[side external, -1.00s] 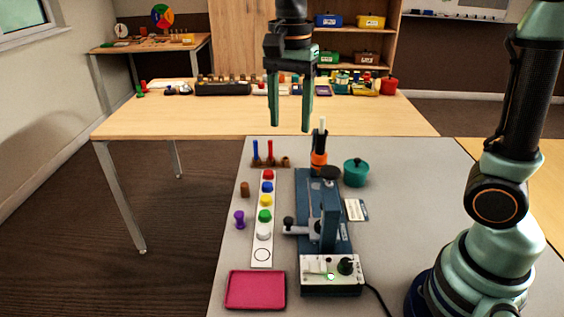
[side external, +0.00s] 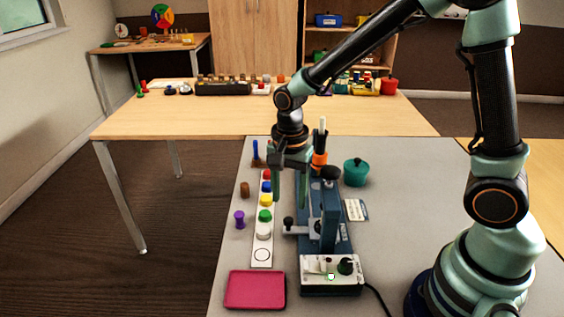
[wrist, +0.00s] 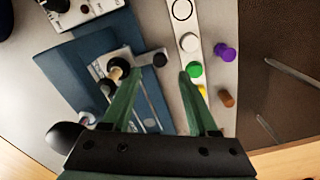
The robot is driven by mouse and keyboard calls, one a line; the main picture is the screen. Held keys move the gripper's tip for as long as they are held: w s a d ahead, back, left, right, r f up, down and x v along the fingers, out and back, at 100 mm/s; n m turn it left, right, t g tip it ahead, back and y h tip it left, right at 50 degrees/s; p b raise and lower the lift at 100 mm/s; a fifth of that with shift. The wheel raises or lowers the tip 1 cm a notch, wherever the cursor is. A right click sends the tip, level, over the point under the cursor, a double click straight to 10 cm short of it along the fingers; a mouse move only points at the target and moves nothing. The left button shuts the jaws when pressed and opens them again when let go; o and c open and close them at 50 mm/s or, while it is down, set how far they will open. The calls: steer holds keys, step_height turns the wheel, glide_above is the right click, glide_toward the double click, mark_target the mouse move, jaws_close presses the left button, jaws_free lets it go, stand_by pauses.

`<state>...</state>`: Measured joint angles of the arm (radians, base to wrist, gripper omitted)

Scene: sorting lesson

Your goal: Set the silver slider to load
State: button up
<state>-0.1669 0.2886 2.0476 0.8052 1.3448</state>
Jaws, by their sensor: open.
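A blue machine (side external: 331,205) stands on the grey mat, with a white control panel (side external: 308,266) at its front. The panel carries a black knob (side external: 346,266) and a small light-coloured control left of it. A silver-grey bar (side external: 301,230) with a black knob (side external: 288,222) juts out from the machine's left side. I cannot tell for sure which part is the silver slider, and no load label is readable. My gripper (side external: 289,200) is open and empty, pointing down above the machine's left side; in the wrist view its fingertips (wrist: 160,74) are well apart.
A white strip (side external: 256,245) with several coloured pegs lies left of the machine. A pink tray (side external: 232,290) is at the front left. A teal pot (side external: 356,172), an orange holder (side external: 319,160) and a card (side external: 356,210) are nearby.

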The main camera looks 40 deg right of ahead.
mark_target(289, 219)
step_height(289, 219, down, 6)
steer(key=shift+f, duration=0.1)
stand_by(0.4)
jaws_close()
stand_by(1.2)
